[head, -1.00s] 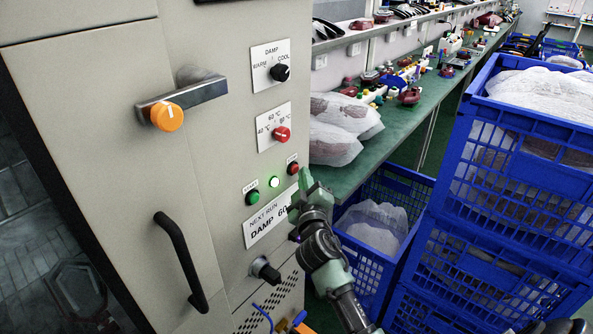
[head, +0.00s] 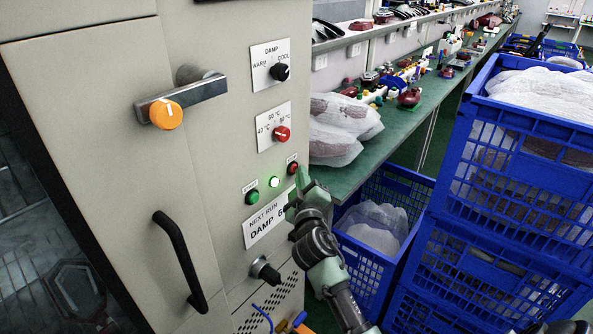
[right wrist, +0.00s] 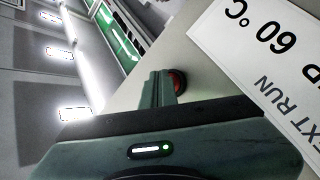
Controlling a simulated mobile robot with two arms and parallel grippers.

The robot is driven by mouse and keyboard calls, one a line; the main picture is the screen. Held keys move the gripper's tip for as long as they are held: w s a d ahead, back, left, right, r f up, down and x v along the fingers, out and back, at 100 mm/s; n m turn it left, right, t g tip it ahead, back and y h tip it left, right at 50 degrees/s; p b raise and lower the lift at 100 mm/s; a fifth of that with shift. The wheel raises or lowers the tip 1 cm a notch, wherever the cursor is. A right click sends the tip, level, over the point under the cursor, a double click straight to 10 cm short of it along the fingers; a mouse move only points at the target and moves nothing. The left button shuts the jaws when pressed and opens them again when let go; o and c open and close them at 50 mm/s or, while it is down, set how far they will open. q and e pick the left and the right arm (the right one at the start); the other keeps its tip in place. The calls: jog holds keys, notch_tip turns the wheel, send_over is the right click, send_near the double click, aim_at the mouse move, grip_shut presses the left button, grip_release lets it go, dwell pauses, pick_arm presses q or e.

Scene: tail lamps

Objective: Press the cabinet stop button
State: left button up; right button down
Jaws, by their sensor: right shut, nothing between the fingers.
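My left gripper is not in view.
Above the buttons are a red temperature knob (head: 281,134) and a black damp knob (head: 280,72). A label (head: 266,220) and a lower black knob (head: 265,270) lie below. A green bench (head: 400,130) and blue crates (head: 500,200) stand to the right.

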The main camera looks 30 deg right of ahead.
jog(key=shift+s, duration=0.1)
jog(key=shift+s+d, duration=0.3)
jog(key=shift+s, duration=0.45)
jog(key=shift+p, duration=0.3)
jog(key=s, duration=0.1)
jog(key=s+d, duration=0.1)
jog(key=s, duration=0.1)
jog(key=s+d+p, duration=0.1)
jog(key=shift+s, duration=0.3)
